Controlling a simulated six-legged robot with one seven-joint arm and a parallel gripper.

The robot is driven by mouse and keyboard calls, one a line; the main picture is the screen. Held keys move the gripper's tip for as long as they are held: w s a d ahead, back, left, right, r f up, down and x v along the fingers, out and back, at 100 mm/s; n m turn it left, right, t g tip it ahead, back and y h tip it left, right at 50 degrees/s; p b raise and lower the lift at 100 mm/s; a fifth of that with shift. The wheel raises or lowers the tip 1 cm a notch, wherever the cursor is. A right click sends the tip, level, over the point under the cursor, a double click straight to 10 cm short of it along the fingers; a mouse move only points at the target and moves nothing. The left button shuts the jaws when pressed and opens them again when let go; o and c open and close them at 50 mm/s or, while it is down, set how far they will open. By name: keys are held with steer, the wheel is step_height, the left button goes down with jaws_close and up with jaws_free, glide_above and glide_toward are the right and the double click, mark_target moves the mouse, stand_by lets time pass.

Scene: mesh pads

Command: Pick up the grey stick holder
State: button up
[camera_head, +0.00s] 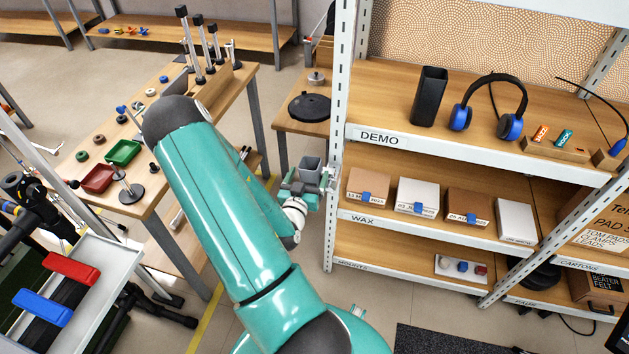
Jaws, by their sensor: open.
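A tall, dark grey, open-topped holder (429,96) stands upright on the DEMO shelf, near its left end. It looks empty and is the likeliest stick holder. My gripper (318,176) is at the end of my teal arm, in front of the shelf unit's left upright. It is open, left of and lower than the holder in the picture, and apart from it. A small grey squarish part shows at my gripper; I cannot tell whether it belongs to it. My arm hides part of the floor and the workbench's right side.
Blue-and-black headphones (489,104) stand just right of the holder. The white metal upright (338,120) edges the shelf unit (395,140) on the left. Small boxes sit on the WAX shelf below. A wooden workbench (150,175) with trays and rods is at left.

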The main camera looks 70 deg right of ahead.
steer(key=d, duration=0.2)
steer(key=w+d, duration=0.1)
steer(key=d, duration=0.1)
steer(key=shift+w+d, duration=0.1)
steer(key=shift+d, duration=0.2)
steer(key=shift+c, duration=0.2)
steer(key=c, duration=1.4)
steer(key=shift+c, duration=0.5)
steer(key=shift+w+r, duration=0.1)
steer(key=shift+r, duration=0.15)
